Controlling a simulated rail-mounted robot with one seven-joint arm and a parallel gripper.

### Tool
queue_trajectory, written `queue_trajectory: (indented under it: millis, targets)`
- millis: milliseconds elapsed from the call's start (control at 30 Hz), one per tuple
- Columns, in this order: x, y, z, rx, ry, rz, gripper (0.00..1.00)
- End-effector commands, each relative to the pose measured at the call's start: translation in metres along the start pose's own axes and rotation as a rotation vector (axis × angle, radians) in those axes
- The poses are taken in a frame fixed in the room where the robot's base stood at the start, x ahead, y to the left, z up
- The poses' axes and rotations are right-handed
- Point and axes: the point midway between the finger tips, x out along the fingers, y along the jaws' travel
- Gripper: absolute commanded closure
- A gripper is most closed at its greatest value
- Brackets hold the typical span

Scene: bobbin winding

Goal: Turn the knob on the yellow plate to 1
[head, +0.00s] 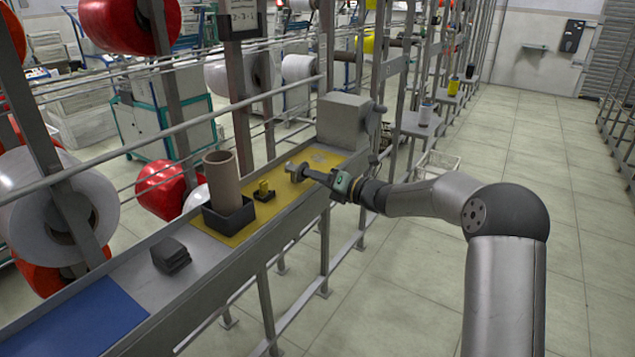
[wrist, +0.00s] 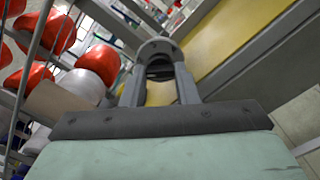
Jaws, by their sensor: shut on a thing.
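The yellow plate (head: 245,228) lies on the long grey rail shelf, and part of it shows in the wrist view (wrist: 228,38). On it stands a small black base with a yellow top (head: 264,190); I cannot tell whether this is the knob, and no number is readable. My gripper (head: 294,171) is over the plate's far part, right of that piece and apart from it in the picture. In the wrist view, its fingers (wrist: 158,60) close around a grey rounded piece (wrist: 158,46). What that piece is, and whether it touches the plate, is unclear.
A brown tube (head: 221,178) stands in a black holder (head: 230,220) left of the small piece. A dark grey block (head: 170,255) and a blue plate (head: 75,318) are nearer. A grey box (head: 343,120) stands at the plate's far end. Thin rails run behind the shelf.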

Motion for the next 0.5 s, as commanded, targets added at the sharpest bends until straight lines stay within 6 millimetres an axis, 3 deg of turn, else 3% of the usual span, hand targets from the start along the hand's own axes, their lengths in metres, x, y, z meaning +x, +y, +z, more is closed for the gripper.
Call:
queue_trajectory:
  millis: [500]
  targets:
    - [-0.0005, -0.0037, -0.0031, -0.481, -0.001, -0.001, 0.95]
